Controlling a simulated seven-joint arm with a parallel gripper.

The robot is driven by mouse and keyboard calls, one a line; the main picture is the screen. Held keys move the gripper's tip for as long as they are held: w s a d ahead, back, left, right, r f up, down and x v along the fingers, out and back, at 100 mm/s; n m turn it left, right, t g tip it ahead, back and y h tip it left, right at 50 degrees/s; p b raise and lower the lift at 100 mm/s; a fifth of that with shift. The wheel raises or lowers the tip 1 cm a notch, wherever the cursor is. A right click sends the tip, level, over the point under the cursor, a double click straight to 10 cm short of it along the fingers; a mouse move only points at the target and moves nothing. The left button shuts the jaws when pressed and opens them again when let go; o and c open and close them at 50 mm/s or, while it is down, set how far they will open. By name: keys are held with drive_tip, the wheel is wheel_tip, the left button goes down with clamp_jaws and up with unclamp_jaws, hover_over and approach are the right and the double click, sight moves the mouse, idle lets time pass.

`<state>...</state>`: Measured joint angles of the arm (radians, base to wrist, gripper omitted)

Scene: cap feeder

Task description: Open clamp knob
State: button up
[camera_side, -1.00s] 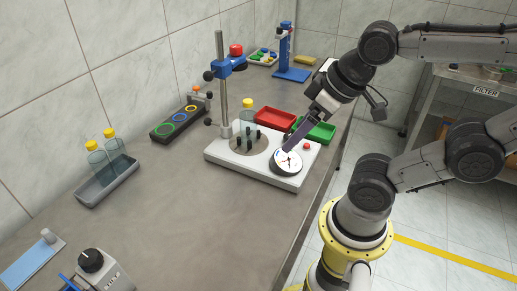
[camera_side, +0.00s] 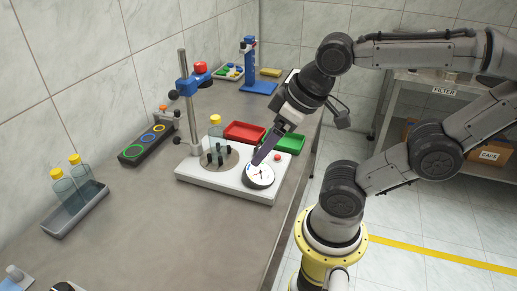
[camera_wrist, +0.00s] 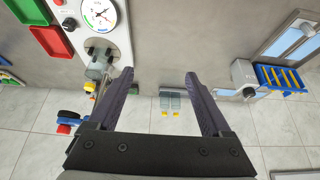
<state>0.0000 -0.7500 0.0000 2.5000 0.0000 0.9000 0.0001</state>
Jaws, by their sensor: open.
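A blue clamp (camera_side: 188,86) sits on an upright metal post on the white base plate (camera_side: 185,174). It carries a red knob (camera_side: 200,68) on top and a black knob (camera_side: 174,95) at its left; which one is the clamp knob I cannot tell. In the wrist view the red knob (camera_wrist: 64,129) shows at lower left, left of my fingers. My gripper (camera_side: 258,159) points down at the round dial (camera_side: 260,177), to the right of the post and well apart from the clamp. In the wrist view my gripper (camera_wrist: 158,76) is open, with nothing between its fingers.
A yellow-capped vial (camera_side: 216,131) stands on the base plate. A red tray (camera_side: 245,132) and a green tray (camera_side: 290,144) lie behind it. A black ring holder (camera_side: 147,143) and a grey vial rack (camera_side: 75,214) stand along the wall.

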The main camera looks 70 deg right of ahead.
drive_tip(key=shift+m, duration=0.4)
drive_tip(key=shift+c, duration=0.3)
drive_tip(key=w+d+r+m, duration=0.35)
drive_tip(key=w+m, duration=0.25)
drive_tip(key=m, duration=0.2)
drive_tip(key=m+g, duration=0.6)
drive_tip(key=m, duration=0.8)
hover_over(259, 147)
wheel_tip(259, 147, down, 14)
drive_tip(key=f, duration=1.3)
drive_tip(key=shift+s+a+f, duration=0.1)
drive_tip(key=shift+a+f, duration=0.05)
drive_tip(key=shift+a, duration=0.15)
clamp_jaws()
